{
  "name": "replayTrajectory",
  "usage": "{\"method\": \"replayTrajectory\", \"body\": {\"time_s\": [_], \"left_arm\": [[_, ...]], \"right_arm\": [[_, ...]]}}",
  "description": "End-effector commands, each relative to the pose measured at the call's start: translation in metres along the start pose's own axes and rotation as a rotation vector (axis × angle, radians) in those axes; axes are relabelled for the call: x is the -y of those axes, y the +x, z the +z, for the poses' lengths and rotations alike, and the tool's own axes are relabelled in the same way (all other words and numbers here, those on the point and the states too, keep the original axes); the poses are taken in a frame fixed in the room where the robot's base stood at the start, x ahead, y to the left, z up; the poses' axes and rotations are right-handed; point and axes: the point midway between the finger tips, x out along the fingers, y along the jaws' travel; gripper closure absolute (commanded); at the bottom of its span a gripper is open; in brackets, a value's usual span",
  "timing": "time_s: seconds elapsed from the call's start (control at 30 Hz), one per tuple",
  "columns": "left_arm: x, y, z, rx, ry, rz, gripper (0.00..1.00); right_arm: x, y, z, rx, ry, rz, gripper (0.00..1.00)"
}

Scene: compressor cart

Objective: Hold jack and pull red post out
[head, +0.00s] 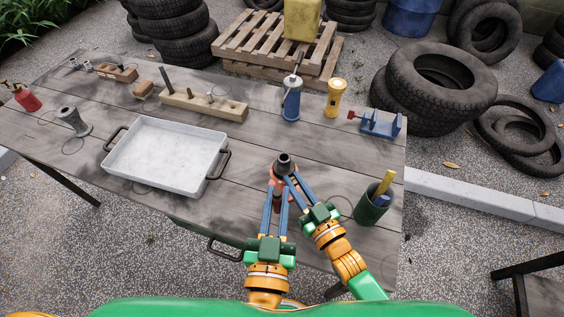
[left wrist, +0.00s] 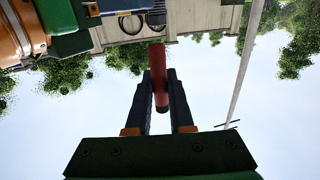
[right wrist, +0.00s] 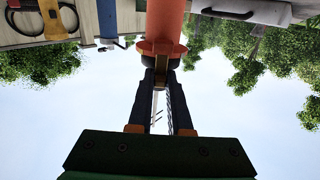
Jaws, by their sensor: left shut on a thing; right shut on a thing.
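The jack (head: 284,162) stands near the table's front edge in the head view, with a dark, open top and red lower parts. My left gripper (head: 276,190) is shut on the red post, a plain dark red cylinder (left wrist: 160,92) between its fingers in the left wrist view. My right gripper (head: 288,179) is shut on the jack close under its dark top. The right wrist view shows the jack's orange-red body (right wrist: 165,20) with a flange and dark collar at the fingertips. The fingers hide much of the jack and post.
A white tray (head: 165,158) lies left of the jack. A green cup with tools (head: 372,209) stands close right of my right gripper.

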Motion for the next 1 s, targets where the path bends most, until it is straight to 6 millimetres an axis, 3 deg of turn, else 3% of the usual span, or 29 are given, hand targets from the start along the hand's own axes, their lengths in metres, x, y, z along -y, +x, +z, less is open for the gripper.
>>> {"method": "replayTrajectory", "body": {"time_s": [0.1, 0.2, 0.53, 0.57, 0.67, 1.0], "left_arm": [[0.000, -0.028, 0.001, 0.003, 0.002, 0.003, 1.00], [0.000, -0.040, 0.000, 0.001, 0.001, 0.002, 1.00], [0.000, -0.047, -0.001, -0.002, 0.000, 0.000, 1.00], [0.000, -0.047, -0.001, -0.002, 0.000, 0.000, 1.00], [0.000, -0.047, -0.001, -0.002, 0.000, 0.000, 1.00], [0.000, -0.046, 0.000, -0.002, 0.000, 0.000, 1.00]], "right_arm": [[0.000, 0.000, 0.000, 0.000, 0.000, 0.000, 1.00], [0.000, 0.000, 0.000, 0.000, 0.000, 0.000, 1.00], [0.000, 0.000, 0.000, 0.000, 0.000, 0.000, 1.00], [0.000, 0.000, 0.000, 0.000, 0.000, 0.000, 0.77], [0.000, 0.000, 0.000, 0.000, 0.000, 0.000, 0.50], [0.000, -0.004, 0.001, 0.001, 0.000, 0.000, 0.48]]}}
